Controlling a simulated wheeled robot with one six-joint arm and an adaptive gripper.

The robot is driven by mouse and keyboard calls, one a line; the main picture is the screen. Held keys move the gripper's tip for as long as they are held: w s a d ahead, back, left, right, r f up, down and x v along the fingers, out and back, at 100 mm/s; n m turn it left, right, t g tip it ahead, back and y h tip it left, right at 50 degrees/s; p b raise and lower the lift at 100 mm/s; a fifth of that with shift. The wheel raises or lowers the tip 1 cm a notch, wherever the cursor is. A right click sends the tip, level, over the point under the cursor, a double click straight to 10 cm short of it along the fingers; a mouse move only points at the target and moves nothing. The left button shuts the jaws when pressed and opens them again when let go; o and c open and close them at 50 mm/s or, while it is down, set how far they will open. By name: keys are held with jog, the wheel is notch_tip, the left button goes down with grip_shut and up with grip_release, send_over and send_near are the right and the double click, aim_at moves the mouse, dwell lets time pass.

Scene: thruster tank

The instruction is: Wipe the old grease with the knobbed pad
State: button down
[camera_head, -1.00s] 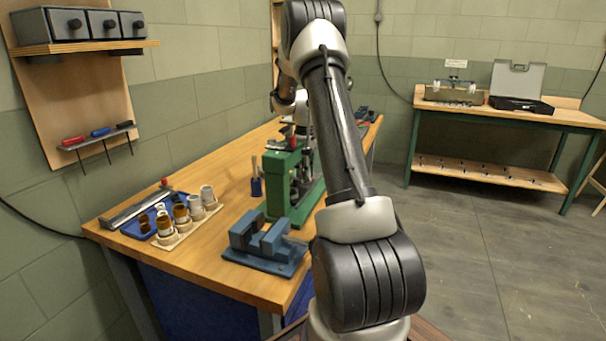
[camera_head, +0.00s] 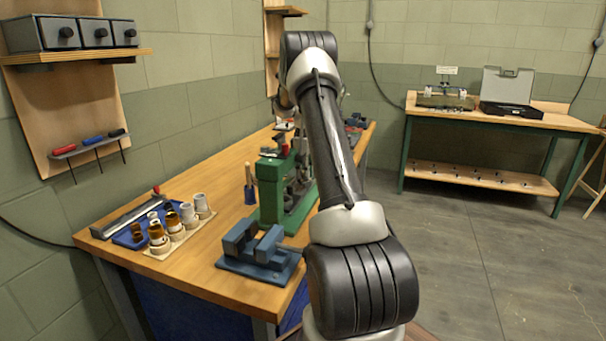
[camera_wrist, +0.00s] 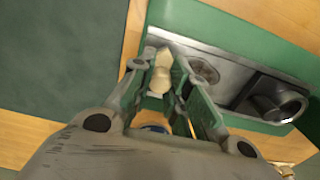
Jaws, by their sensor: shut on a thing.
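My gripper (camera_wrist: 163,82) shows in the wrist view with its green fingers shut on a pale, knob-shaped piece, which I take to be the knobbed pad (camera_wrist: 161,70). The pad's wiping face is hidden from me. Behind the fingers is the grey metal plate (camera_wrist: 235,58) on the green press (camera_wrist: 205,22). A dull, roundish patch (camera_wrist: 205,70) lies on this plate beside the fingers; I cannot tell whether it is the old grease. In the head view the green press (camera_head: 272,195) stands on the bench, and my arm hides part of it and my gripper.
A dark cylinder (camera_wrist: 277,102) stands on the plate to the right.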

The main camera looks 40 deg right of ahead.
jog(key=shift+s+a+f, duration=0.1)
jog(key=shift+s+a, duration=0.5)
jog(key=shift+a, duration=0.4)
jog(key=shift+s+a+f, duration=0.1)
jog(key=shift+s+a, duration=0.5)
jog(key=shift+a, duration=0.35)
jog(key=shift+s+a+r, duration=0.1)
jog(key=shift+s+a, duration=0.4)
jog(key=shift+a, duration=0.35)
jog(key=shift+s+a, duration=0.5)
jog(key=shift+a, duration=0.35)
notch_tip(320, 180, up, 6)
jog(key=shift+w+r, duration=0.1)
notch_tip(320, 180, up, 3)
